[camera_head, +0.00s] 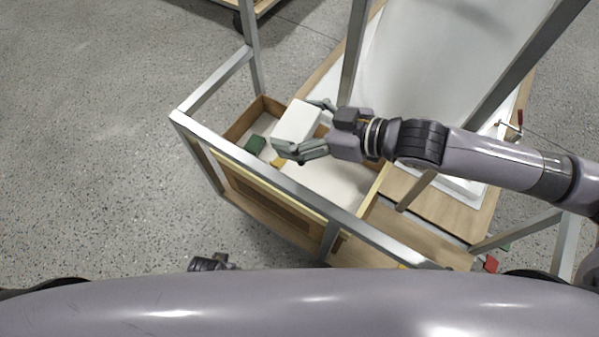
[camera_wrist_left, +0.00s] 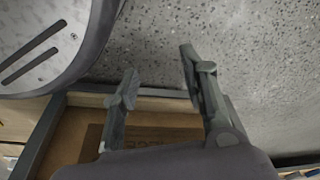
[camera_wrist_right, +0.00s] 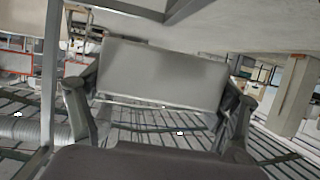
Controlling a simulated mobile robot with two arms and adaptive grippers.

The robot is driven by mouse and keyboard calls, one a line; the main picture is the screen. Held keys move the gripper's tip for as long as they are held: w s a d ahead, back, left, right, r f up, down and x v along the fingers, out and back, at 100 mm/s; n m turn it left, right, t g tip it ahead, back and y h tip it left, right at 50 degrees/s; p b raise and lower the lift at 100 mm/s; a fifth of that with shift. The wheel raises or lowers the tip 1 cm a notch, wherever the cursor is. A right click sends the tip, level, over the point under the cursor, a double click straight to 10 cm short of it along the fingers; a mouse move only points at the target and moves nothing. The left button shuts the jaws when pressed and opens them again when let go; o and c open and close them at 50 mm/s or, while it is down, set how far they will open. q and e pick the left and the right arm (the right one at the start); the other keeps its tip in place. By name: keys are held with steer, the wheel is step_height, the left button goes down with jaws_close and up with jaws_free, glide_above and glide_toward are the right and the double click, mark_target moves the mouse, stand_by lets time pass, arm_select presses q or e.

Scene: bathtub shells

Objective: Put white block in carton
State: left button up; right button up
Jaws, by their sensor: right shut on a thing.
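The white block (camera_head: 297,122) is held in my right gripper (camera_head: 311,128), whose fingers close on its two ends. It also fills the space between the fingers in the right wrist view (camera_wrist_right: 163,75). The block is above an open carton (camera_head: 232,132) with brown walls and a pale inside, set within a metal frame. I cannot tell how high above the carton floor the block is.
A dark green block (camera_head: 255,144) lies in the carton, with a small yellow piece (camera_head: 277,162) beside it. Metal frame bars (camera_head: 255,192) and upright posts surround the carton. A large white tub shell (camera_head: 430,60) stands to the right. The floor at left is clear.

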steer(key=w+d+f+m+t+b, duration=0.1)
steer(key=d+f+b, duration=0.1)
steer(key=d+f, duration=0.3)
steer(key=w+d+f+t+b, duration=0.15)
steer(key=d+f, duration=0.25)
steer(key=d, duration=0.4)
arm_select(q)
step_height(320, 180, up, 18)
steer(key=w+t+b, duration=0.1)
steer(key=w+b, duration=0.2)
steer(key=b, duration=0.2)
arm_select(e)
steer(key=shift+g+h, duration=0.4)
steer(key=shift+g, duration=0.15)
step_height(320, 180, down, 19)
steer(key=shift+w+f+b, duration=0.1)
steer(key=shift+b, duration=1.05)
arm_select(q)
steer(key=w+t, duration=0.1)
steer(key=w+d+t, duration=0.1)
steer(key=w, duration=0.1)
steer(key=w+t, duration=0.1)
steer(key=shift+w+d+r+h, duration=0.25)
steer(key=shift+w+h, duration=0.05)
steer(key=shift+w, duration=0.1)
arm_select(e)
steer(key=shift+f, duration=0.15)
